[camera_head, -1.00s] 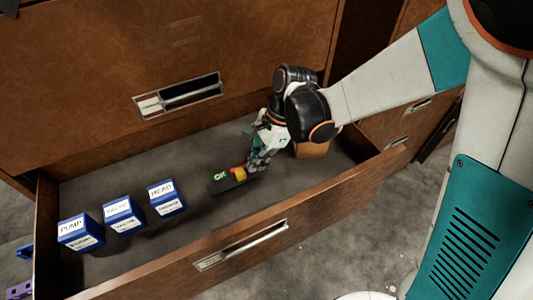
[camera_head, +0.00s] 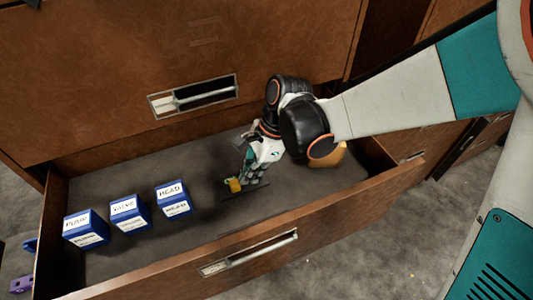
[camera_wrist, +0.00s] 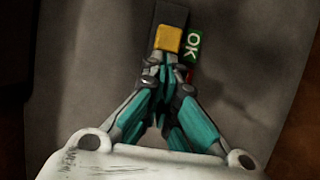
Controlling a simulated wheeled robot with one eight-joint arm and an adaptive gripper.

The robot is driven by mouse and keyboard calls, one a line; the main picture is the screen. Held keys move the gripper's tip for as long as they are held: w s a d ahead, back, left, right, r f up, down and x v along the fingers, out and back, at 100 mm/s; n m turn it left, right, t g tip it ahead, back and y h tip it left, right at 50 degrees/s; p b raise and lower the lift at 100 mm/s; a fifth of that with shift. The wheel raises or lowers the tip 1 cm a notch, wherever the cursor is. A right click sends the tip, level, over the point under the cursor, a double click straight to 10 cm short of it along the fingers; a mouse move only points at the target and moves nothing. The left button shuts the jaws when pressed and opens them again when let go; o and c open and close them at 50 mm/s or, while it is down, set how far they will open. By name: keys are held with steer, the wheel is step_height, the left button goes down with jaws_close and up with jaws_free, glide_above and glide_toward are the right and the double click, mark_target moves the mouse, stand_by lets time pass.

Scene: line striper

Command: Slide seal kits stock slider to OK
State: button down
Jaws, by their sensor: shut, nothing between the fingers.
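The stock slider is a dark strip (camera_head: 259,187) on the floor of the open drawer, with a yellow knob (camera_head: 234,186). In the wrist view the yellow knob (camera_wrist: 168,38) is beside the green OK label (camera_wrist: 194,47). The dark strip (camera_wrist: 172,13) continues past the knob. A sliver of a red label (camera_wrist: 189,76) shows next to the fingers. My gripper (camera_wrist: 166,59) is shut with nothing between its fingers. Its tips are right against the near side of the knob, and I cannot tell whether they touch. In the head view my gripper (camera_head: 244,182) hides part of the strip.
Blue-and-white boxes labelled PUMP (camera_head: 86,228), VALVE (camera_head: 130,214) and HEAD (camera_head: 173,199) stand left of the slider. A yellowish box (camera_head: 330,158) is partly hidden behind my wrist. The drawer front (camera_head: 330,226) rises on the near side. Drawer floor between HEAD and the slider is clear.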

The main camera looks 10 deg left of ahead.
mark_target(260, 181)
steer(key=shift+w+d, duration=0.3)
steer(key=shift+d, duration=0.15)
steer(key=w+d, duration=0.1)
steer(key=d+b, duration=0.1)
steer(key=shift+w+d, duration=0.35)
steer(key=shift+d, duration=0.05)
steer(key=p+v, duration=0.5)
steer(key=v, duration=0.5)
steer(key=shift+s+a+p, duration=0.2)
steer(key=shift+p, duration=0.1)
